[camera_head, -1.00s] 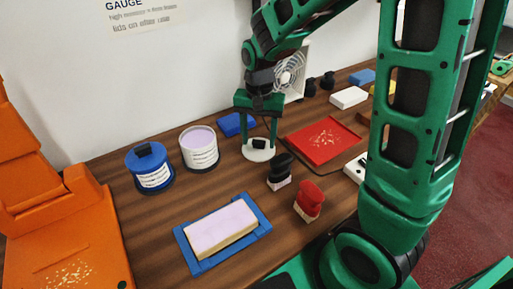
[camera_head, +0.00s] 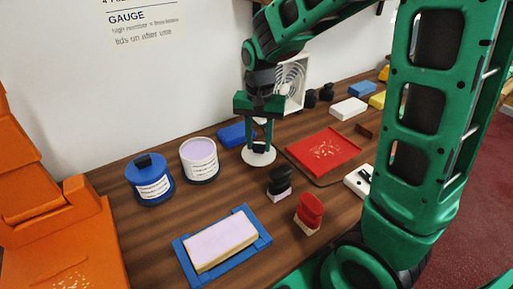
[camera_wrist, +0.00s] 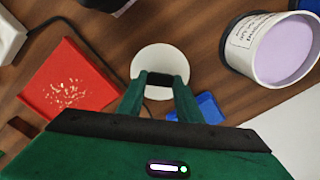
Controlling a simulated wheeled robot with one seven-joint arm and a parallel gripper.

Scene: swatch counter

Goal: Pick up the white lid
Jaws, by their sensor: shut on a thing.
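The white lid (camera_head: 258,160) is a round disc with a dark knob on top, lying at the counter's middle, near the back. In the wrist view the white lid (camera_wrist: 160,60) sits just beyond my fingertips. My gripper (camera_head: 258,149) points down over it, with its fingers shut on the lid's dark knob. The wrist view shows the fingers of my gripper (camera_wrist: 160,82) on either side of the knob. I cannot tell whether the lid is lifted at all off the wood. An open tub with lilac contents (camera_head: 199,160) stands to its left.
A blue-lidded tub (camera_head: 149,180) stands farther left. A blue block (camera_head: 237,134) lies behind the lid. A red tray (camera_head: 323,150) lies right. Black (camera_head: 279,183) and red (camera_head: 309,212) stamp-like pieces stand in front. A blue tray (camera_head: 262,241) holds a pale block.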

